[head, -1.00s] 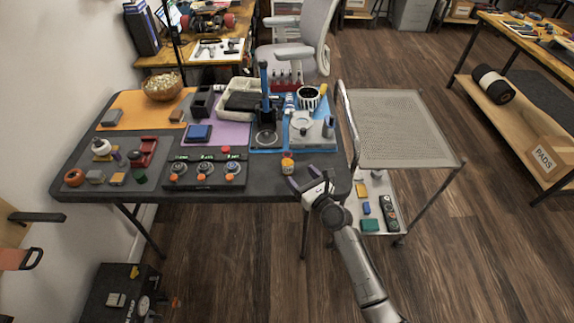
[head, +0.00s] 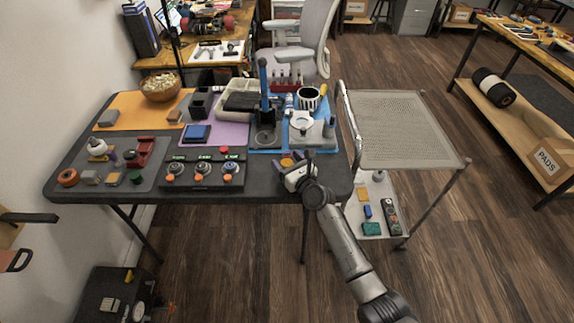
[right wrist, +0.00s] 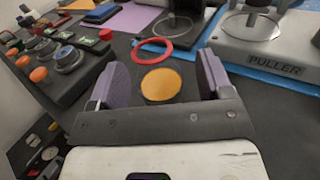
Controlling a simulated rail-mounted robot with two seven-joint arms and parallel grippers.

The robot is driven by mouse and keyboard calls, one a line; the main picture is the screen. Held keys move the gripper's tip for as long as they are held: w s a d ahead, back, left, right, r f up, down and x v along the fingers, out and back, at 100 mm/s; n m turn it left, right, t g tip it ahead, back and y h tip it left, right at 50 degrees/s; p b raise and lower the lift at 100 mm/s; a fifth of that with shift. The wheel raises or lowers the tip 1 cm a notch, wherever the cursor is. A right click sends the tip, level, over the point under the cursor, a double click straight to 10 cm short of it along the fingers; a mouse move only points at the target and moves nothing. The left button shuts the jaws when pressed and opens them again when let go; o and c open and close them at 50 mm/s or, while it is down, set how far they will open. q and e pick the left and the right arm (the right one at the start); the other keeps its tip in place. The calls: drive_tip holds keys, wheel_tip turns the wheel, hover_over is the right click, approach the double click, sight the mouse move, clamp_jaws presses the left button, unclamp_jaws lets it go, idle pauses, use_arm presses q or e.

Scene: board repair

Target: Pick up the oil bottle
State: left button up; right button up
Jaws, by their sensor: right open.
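A small yellow-orange bottle (head: 287,162) stands at the front edge of the dark workbench; no label can be read, and it appears to be the oil bottle. My right gripper (head: 293,160) is at it and partly hides it in the head view. In the right wrist view, the bottle's round orange top (right wrist: 161,85) lies between the two purple fingers of the open gripper (right wrist: 161,76). A red ring (right wrist: 152,51) shows just beyond the top. My left gripper is not in view.
A control panel with knobs (head: 203,175) stands left of the gripper. A grey puller unit (head: 312,133) and a black press (head: 265,130) stand behind it on a blue mat. A mesh-topped cart (head: 400,130) is to the right.

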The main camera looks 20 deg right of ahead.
drive_tip(key=shift+c, duration=0.4)
drive_tip(key=c, duration=1)
drive_tip(key=shift+o, duration=0.2)
